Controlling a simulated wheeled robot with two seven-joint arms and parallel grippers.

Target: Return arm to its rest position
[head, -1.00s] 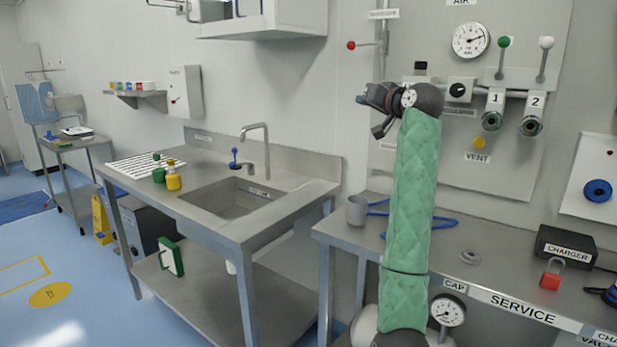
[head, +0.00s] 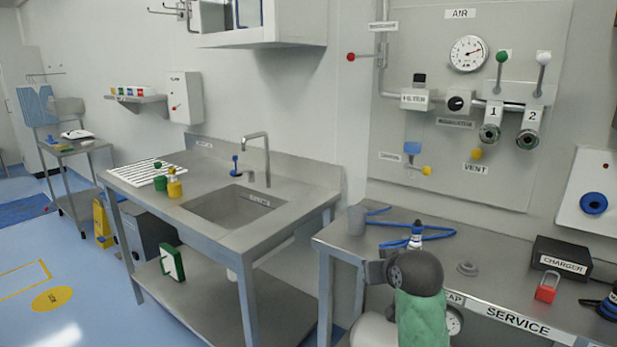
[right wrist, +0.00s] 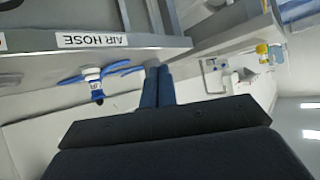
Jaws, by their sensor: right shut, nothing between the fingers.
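My right arm, in a green quilted sleeve (head: 422,322), stands low at the bottom of the head view, in front of the service bench. Its dark wrist joint (head: 415,272) is at about the height of the bench's front edge in the picture. The fingers are not clear there. In the right wrist view my right gripper (right wrist: 158,72) shows two blue-grey fingers side by side, shut and empty. My left gripper is in neither view.
A sink bench (head: 290,205) stands to the left. Blue floor (head: 60,250) is open at far left.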

